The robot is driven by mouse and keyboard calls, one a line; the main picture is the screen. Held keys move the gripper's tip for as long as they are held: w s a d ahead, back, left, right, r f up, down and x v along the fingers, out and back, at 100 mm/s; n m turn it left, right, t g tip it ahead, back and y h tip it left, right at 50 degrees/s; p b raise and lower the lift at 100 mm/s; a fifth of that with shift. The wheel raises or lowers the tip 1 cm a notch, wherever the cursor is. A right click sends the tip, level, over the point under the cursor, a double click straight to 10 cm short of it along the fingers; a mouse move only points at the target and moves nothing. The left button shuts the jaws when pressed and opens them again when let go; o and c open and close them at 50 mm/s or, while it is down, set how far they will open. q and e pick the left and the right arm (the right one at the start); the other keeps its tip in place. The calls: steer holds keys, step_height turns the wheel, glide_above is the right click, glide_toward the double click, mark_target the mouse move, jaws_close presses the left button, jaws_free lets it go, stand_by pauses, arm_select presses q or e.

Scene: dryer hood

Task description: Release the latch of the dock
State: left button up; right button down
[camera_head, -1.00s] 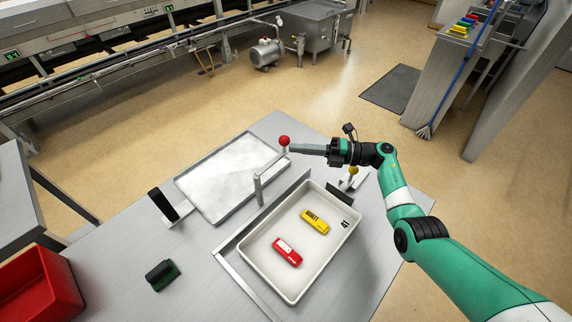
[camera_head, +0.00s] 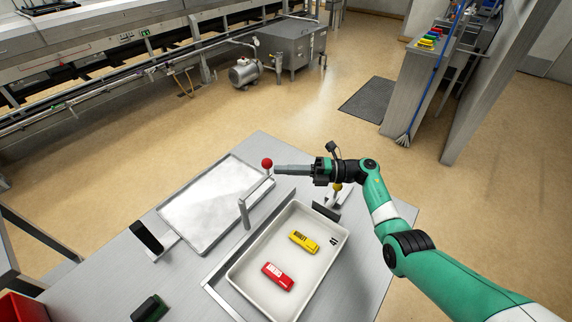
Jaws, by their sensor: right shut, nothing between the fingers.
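The dock on the steel table holds a white bin (camera_head: 237,285) with a yellow block (camera_head: 304,242) and a red block (camera_head: 278,276) in it. A bent metal lever (camera_head: 243,213) with a red ball knob (camera_head: 267,163) rises at the bin's far left side. A yellow knob (camera_head: 338,187) shows on a second fitting at the far right end, partly behind my arm. My right gripper (camera_head: 277,169) is shut and empty, pointing left, its tip right beside the red knob. I cannot tell whether they touch. My left gripper is out of view. Which part is the latch is not clear.
A shallow metal tray (camera_head: 165,212) with white contents lies left of the lever. A black-ended fitting (camera_head: 146,236) stands at its left. A dark green object (camera_head: 150,308) lies near the front. A red container (camera_head: 20,308) is at the lower left.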

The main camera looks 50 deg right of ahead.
arm_select(q)
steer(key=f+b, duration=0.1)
steer(key=b, duration=0.1)
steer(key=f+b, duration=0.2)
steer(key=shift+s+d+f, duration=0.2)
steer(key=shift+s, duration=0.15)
arm_select(e)
steer(key=w+d+v, duration=0.1)
steer(key=d+v, duration=0.1)
steer(key=v, duration=0.9)
steer(key=shift+w+f, duration=0.2)
steer(key=shift+f, duration=0.2)
steer(key=shift+d, duration=0.1)
